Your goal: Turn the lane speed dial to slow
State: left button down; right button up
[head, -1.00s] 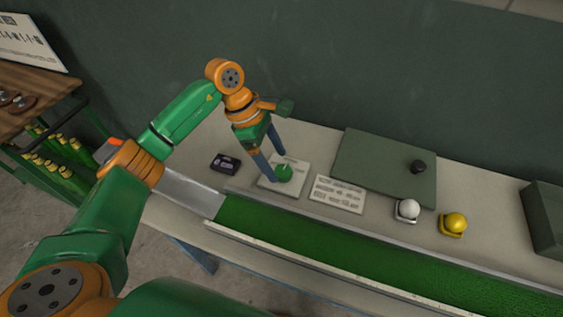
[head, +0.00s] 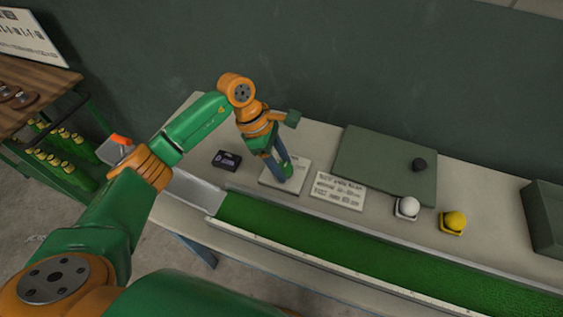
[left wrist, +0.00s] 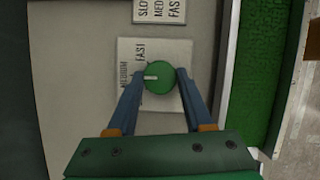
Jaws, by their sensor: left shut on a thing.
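The lane speed dial (left wrist: 158,78) is a round green knob with a white pointer mark. It sits on a pale plate (left wrist: 165,122) with the words MEDIUM and FAST readable beside it. In the left wrist view the pointer aims left, toward MEDIUM. Any further label is hidden by my fingers. My left gripper (left wrist: 160,80) is shut on the dial, one finger on each side. In the head view my left gripper (head: 284,172) covers part of the dial on the plate (head: 300,173). My right gripper is out of view.
A printed card (head: 337,192) lies right of the plate, and a small dark box (head: 227,160) lies left. The green lane (head: 330,250) runs in front.

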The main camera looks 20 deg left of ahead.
pick_arm(q)
jog(key=n+t+b, duration=0.1)
jog(key=n, duration=0.3)
jog(key=shift+s+t, duration=0.1)
jog(key=shift+t, duration=0.2)
jog(key=shift+s+d+n+t+y+b, duration=0.1)
jog(key=shift+n+t+y+b, duration=0.3)
jog(key=shift+n, duration=0.7)
jog(key=shift+n+t+y+b, duration=0.3)
jog(key=shift+n+b, duration=0.15)
jog(key=shift+n, duration=0.65)
jog(key=shift+c, duration=1.5)
grip_release()
jog(key=shift+r, duration=0.1)
jog(key=b+v, duration=0.1)
jog(key=v, duration=0.6)
